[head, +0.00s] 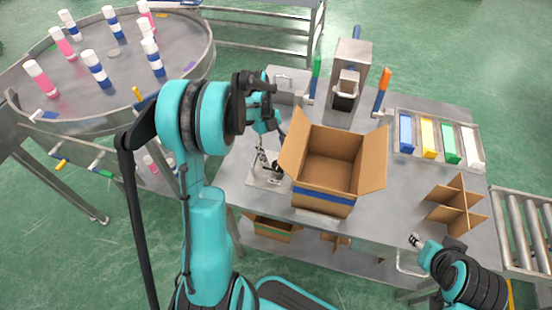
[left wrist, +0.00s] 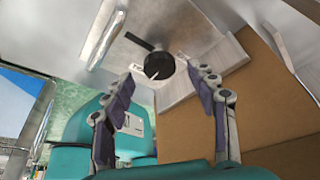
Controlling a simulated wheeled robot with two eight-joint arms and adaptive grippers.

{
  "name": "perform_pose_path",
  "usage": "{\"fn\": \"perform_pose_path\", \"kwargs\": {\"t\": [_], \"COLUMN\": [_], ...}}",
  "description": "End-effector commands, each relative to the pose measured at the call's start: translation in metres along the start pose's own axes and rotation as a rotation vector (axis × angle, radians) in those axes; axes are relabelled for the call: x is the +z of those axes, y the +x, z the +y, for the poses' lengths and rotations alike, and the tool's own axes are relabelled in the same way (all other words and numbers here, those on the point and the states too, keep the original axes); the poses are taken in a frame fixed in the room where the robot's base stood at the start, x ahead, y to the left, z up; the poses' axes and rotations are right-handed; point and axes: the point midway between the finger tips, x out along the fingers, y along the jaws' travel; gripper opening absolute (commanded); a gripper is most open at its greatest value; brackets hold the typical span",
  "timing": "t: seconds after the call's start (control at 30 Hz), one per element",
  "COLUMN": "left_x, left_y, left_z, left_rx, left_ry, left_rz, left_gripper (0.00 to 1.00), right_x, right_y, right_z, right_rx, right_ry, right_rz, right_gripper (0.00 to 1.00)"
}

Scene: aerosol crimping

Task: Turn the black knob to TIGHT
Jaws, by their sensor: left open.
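The black knob (left wrist: 159,65) sits on a bright metal plate (left wrist: 184,50) in the left wrist view. A short white mark shows at its lower edge, and a black bar lies beside it at upper left. No TIGHT lettering is readable. My left gripper (left wrist: 160,73) is open, with its two fingers apart on either side of the knob in the picture. They do not appear to touch it. In the head view my left gripper (head: 267,162) points down beside the open carton, and the knob there is small and dark. My right gripper (head: 416,241) is near the table's front right edge, too small to judge.
An open cardboard carton (head: 332,165) stands right beside the left gripper. Behind are a metal press (head: 349,70) and green and orange handles. Coloured bins (head: 428,138) and a cardboard divider (head: 457,207) stand to the right. A round table (head: 110,85) with several cans is at left.

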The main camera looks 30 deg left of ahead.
Motion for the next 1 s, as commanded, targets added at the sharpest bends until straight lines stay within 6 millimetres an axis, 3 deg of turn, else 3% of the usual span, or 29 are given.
{"fn": "perform_pose_path", "kwargs": {"t": [0.2,0.4,0.6,1.0], "left_x": [0.000,0.000,0.000,0.000], "left_y": [-0.050,-0.083,-0.096,-0.096], "left_z": [0.000,0.000,0.000,0.000], "left_rx": [0.000,0.001,0.000,0.000], "left_ry": [0.000,0.000,0.001,0.001], "left_rz": [0.000,0.000,0.000,0.000], "left_gripper": [0.58,0.58,0.58,0.58], "right_x": [0.000,0.000,0.000,0.000], "right_y": [0.000,0.000,0.000,0.000], "right_z": [0.000,0.000,0.000,0.000], "right_rx": [0.000,0.000,0.000,0.000], "right_ry": [0.000,0.000,0.000,0.000], "right_rz": [0.000,0.000,0.000,0.000], "right_gripper": [0.40,0.40,0.40,0.40]}}
